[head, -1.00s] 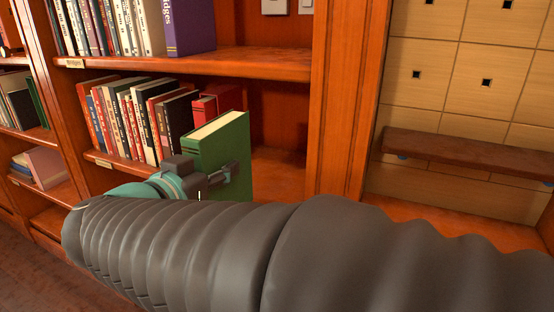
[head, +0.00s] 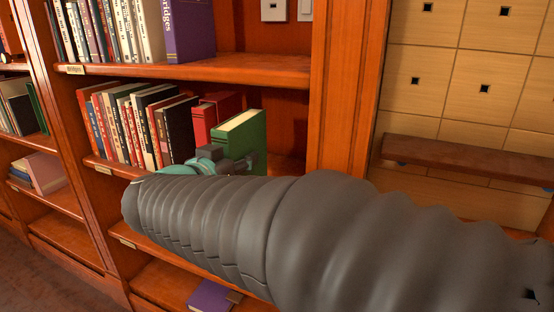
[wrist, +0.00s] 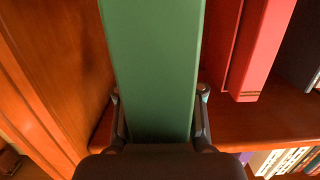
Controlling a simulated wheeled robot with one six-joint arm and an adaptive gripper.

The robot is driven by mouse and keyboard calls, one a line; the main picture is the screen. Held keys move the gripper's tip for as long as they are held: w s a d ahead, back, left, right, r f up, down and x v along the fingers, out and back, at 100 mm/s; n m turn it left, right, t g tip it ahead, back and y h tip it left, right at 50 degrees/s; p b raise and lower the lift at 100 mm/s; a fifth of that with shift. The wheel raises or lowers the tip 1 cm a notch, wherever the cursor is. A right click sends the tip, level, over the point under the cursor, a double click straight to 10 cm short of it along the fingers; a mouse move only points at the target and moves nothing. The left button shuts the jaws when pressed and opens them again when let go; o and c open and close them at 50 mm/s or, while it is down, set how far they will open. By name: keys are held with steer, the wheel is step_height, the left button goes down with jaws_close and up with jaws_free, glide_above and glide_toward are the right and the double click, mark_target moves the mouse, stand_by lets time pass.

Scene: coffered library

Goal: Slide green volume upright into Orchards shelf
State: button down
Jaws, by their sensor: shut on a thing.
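The green volume (head: 243,133) is upright in the head view, at the opening of the middle shelf (head: 285,160), just right of a red book (head: 203,120). In the wrist view the green volume (wrist: 152,70) stands between the two fingers, with a gap to the red book (wrist: 262,50) on the right. My gripper (head: 225,160) is shut on the green volume; it also shows in the wrist view (wrist: 160,125). My arm hides the volume's lower part in the head view. The shelf label (head: 103,170) is too small to read.
A row of several books (head: 135,125) fills the shelf's left part. The wooden side post (head: 345,100) stands to the right, with free room between it and the volume. The shelf above (head: 200,70) holds books including a purple one (head: 190,30). A purple book (head: 210,296) lies below.

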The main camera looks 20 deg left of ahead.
mark_target(260, 146)
steer(key=shift+w+d+f, duration=0.1)
steer(key=shift+w+d, duration=0.1)
steer(key=shift+w, duration=2.15)
steer(key=shift+w+d+f, duration=0.1)
steer(key=shift+w+d, duration=0.1)
steer(key=shift+w, duration=2.15)
steer(key=shift+f, duration=0.25)
steer(key=c, duration=0.7)
jaws_free()
steer(key=shift+o, duration=0.2)
steer(key=shift+f, duration=0.15)
steer(key=shift+s, duration=0.1)
